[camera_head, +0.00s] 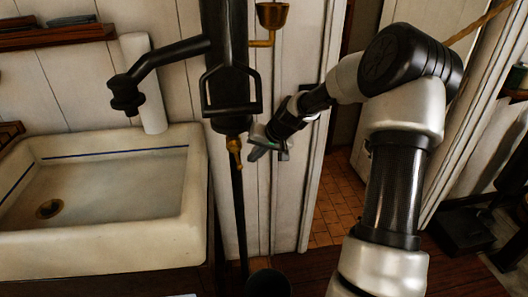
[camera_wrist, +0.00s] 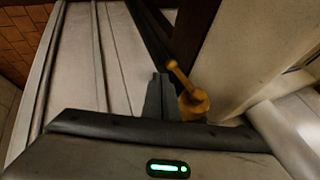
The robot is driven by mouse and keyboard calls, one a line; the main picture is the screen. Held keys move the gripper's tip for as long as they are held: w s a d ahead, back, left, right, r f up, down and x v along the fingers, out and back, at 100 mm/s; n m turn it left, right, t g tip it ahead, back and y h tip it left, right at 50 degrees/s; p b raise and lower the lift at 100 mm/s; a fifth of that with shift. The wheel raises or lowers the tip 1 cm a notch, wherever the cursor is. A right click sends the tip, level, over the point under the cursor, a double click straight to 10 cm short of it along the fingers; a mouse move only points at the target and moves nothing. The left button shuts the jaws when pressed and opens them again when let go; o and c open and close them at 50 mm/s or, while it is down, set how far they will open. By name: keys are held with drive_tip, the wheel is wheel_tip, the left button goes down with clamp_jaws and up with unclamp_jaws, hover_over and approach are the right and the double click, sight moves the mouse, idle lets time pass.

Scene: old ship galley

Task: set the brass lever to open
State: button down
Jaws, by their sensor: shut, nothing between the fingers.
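The brass lever (camera_head: 234,150) hangs at the lower end of a black upright pump body (camera_head: 226,70), to the right of the sink. In the head view it points down and slightly right. In the wrist view the lever (camera_wrist: 186,88) shows as a short rod with a rounded end and a wider brass hub. My gripper (camera_head: 255,150) is just right of the lever, pointing left. Its shut fingers (camera_wrist: 160,85) are empty and lie close beside the lever in the wrist view. I cannot tell whether they touch it.
A white sink (camera_head: 190,215) with a brass drain stands on the left, under the black spout (camera_head: 125,92). A brass cup (camera_head: 272,15) sits on a bracket above my gripper. A dark round vessel (camera_head: 268,284) stands below. A doorway opens on the right.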

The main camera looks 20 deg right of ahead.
sight(237, 158)
drive_tip(key=shift+w+a+f, duration=0.1)
drive_tip(key=shift+w+a, duration=0.1)
drive_tip(key=shift+a, duration=0.35)
drive_tip(key=shift+w+a, duration=0.2)
drive_tip(key=shift+a, duration=0.35)
drive_tip(key=shift+w+a+f+b, duration=0.2)
drive_tip(key=shift+a+b, duration=0.1)
drive_tip(key=shift+a, duration=0.15)
